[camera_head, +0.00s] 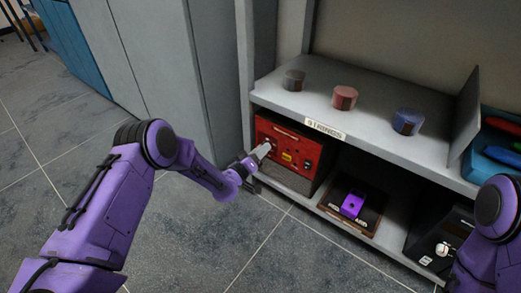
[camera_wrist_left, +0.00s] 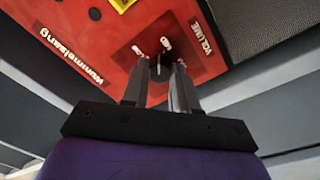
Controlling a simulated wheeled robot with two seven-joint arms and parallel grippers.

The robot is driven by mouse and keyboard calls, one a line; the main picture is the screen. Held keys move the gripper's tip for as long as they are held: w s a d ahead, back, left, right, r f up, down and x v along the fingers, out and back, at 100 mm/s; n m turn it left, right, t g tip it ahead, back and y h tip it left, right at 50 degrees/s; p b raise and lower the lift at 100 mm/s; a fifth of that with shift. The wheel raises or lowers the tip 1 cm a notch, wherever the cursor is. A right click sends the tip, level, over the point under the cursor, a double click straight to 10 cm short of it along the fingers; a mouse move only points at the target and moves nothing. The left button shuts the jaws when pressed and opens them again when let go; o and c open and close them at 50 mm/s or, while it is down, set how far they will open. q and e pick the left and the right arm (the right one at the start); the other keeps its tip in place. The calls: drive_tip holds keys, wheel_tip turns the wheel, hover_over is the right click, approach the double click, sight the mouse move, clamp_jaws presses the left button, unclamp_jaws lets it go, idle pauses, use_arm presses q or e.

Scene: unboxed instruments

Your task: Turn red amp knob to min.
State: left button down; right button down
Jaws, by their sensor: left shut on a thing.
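The red amp (camera_head: 295,143) stands on the lower shelf at its left end, its red panel facing out. In the left wrist view the red panel (camera_wrist_left: 110,60) carries the word VOLUME beside a dark knob (camera_wrist_left: 160,68). My left gripper (camera_wrist_left: 158,85) is at the panel with its two fingers closed on either side of this knob. In the head view my left gripper (camera_head: 258,156) reaches the amp's left part, and its fingers hide the knob there. My right arm shows at the lower right edge; its gripper is out of view.
A pedal (camera_head: 353,205) with a purple top lies on a dark board right of the amp. A black box (camera_head: 440,240) with a white knob stands further right. Grey, red and blue round pieces sit on the upper shelf (camera_head: 390,135). Open floor lies in front.

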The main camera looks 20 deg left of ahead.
use_arm(q)
drive_tip(key=shift+s+r+n+g+y+b, duration=0.15)
drive_tip(key=shift+n+y+b, duration=0.25)
drive_tip(key=shift+n, duration=5.9)
drive_tip(key=shift+w+f+n+g+y+b, duration=0.15)
drive_tip(key=shift+n+b, duration=0.35)
drive_tip(key=shift+n, duration=5.8)
use_arm(e)
drive_tip(key=shift+s+d+f+n+g, duration=0.1)
drive_tip(key=shift+s+f+n+g, duration=0.05)
drive_tip(key=shift+s+n+g, duration=0.3)
drive_tip(key=shift+s+d+f+n+g, duration=0.1)
drive_tip(key=shift+s+n+g, duration=0.15)
drive_tip(key=shift+s+g, duration=0.25)
use_arm(q)
drive_tip(key=shift+s+r, duration=0.1)
use_arm(e)
drive_tip(key=shift+s, duration=0.15)
use_arm(q)
drive_tip(key=c, duration=0.9)
unclamp_jaws()
drive_tip(key=shift+o, duration=0.2)
drive_tip(key=shift+r, duration=0.1)
